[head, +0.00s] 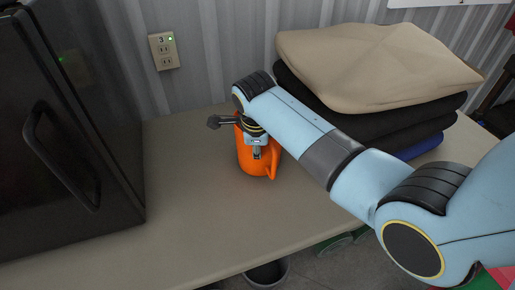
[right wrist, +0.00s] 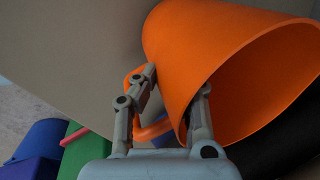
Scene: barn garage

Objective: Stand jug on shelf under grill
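The orange jug (head: 246,158) stands upright on the counter, right of the black appliance, with its handle towards the front right. My right gripper (head: 257,153) is over the near side of the jug, and my arm hides part of its top. In the right wrist view the jug (right wrist: 195,45) shows its open mouth and looped handle. The right gripper (right wrist: 178,80) has its fingers apart, one by the handle and one at the rim; I cannot tell if they touch it. My left gripper is out of view. No grill or shelf can be made out.
The black appliance (head: 50,130) with a door handle fills the left. Folded cloths (head: 380,65) are stacked behind my right arm. The counter (head: 190,205) is clear in front of the jug. A dark bin (head: 267,273) stands below its front edge.

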